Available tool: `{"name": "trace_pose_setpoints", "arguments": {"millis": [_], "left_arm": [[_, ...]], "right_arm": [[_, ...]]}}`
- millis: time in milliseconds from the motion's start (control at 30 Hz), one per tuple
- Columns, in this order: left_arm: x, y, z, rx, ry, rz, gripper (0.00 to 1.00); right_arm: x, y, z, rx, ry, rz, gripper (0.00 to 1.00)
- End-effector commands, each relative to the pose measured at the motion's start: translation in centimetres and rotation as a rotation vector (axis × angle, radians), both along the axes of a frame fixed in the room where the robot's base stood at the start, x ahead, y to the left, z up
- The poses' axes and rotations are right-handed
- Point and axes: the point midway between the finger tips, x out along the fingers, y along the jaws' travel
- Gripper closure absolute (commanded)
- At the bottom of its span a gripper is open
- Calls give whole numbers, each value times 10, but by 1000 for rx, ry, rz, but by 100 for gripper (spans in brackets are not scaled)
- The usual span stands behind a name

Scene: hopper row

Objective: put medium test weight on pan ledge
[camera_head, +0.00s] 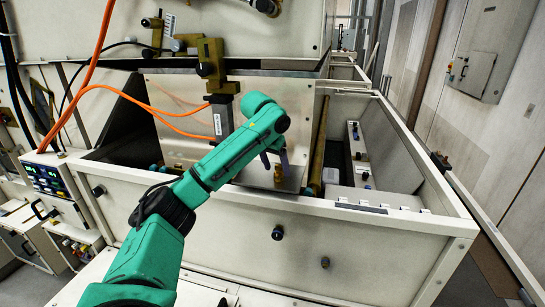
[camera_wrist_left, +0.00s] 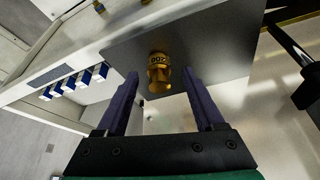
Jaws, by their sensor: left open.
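A brass weight (camera_head: 278,176) with a knobbed top is at the grey metal plate (camera_head: 252,178) on the box's near wall, in the head view. It also shows in the left wrist view (camera_wrist_left: 159,73), with the number 200 on it, against the dark grey plate (camera_wrist_left: 215,45). The plate looks like the pan ledge. My left gripper (camera_head: 273,160) is open, with purple fingers. In the left wrist view its fingertips (camera_wrist_left: 160,74) are on either side of the weight, with a gap at each side. My right gripper is out of view.
The white open box (camera_head: 340,235) has raised walls around the plate. A grey block with an orange cable (camera_head: 222,117) hangs behind my left arm. A row of small blue-and-white blocks (camera_wrist_left: 75,80) is left of the plate. A control box (camera_head: 50,178) stands at left.

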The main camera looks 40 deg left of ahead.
Motion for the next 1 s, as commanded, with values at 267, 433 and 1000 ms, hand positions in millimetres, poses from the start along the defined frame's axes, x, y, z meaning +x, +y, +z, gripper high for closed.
{"name": "trace_pose_setpoints", "arguments": {"millis": [267,433,1000], "left_arm": [[-24,-6,60,-1,-7,-1,30],[-36,-6,91,4,-3,2,30],[-38,-8,94,1,-1,0,30]], "right_arm": [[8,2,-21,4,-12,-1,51],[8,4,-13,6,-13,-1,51],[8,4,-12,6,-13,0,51]]}}
